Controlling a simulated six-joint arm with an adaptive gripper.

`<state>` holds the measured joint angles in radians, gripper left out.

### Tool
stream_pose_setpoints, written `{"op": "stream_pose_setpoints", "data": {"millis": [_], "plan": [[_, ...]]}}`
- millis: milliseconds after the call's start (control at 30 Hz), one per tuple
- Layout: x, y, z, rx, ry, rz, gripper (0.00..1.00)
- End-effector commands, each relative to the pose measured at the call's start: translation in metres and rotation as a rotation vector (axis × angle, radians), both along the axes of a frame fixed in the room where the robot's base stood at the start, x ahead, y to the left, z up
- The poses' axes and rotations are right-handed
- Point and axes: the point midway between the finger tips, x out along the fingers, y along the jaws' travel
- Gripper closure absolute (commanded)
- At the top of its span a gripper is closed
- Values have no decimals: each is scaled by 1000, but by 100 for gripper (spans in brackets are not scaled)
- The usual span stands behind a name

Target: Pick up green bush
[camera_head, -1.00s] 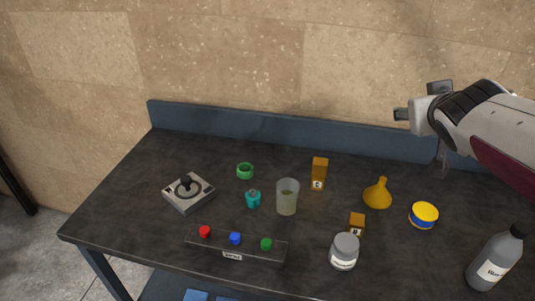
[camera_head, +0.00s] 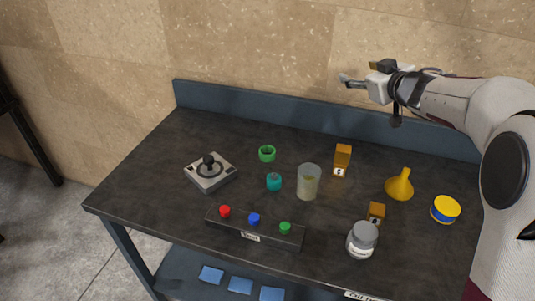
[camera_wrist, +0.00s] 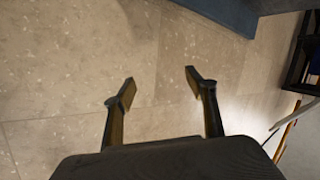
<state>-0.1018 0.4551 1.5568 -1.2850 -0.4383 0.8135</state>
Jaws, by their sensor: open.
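The green bush (camera_head: 267,154) is a small green ring standing on the dark table top, near the back and left of the middle, in the head view. Nothing touches it. My gripper (camera_head: 346,80) is high at the back, up and to the right of the bush, in front of the tiled wall. In the wrist view its two fingers (camera_wrist: 160,84) are spread apart with nothing between them. The wrist view shows mostly wall tiles, and the bush is not in it.
A teal part (camera_head: 274,182) and a cloudy beaker (camera_head: 308,183) stand close to the bush. A joystick box (camera_head: 210,172) is to the left, a button strip (camera_head: 254,229) in front. Orange box (camera_head: 342,161), yellow funnel (camera_head: 399,184) and grey-lidded jar (camera_head: 362,240) are to the right.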

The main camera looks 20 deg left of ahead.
Motion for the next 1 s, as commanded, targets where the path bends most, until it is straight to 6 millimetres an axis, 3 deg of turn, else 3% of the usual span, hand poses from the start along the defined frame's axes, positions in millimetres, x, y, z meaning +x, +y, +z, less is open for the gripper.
{"op": "stream_pose_setpoints", "data": {"millis": [300,600,800,1000], "plan": [[10,62,-70,7,66,240,44],[-6,109,-147,8,179,463,44],[-26,130,-201,0,275,596,44],[-43,138,-235,-6,346,679,44]]}}
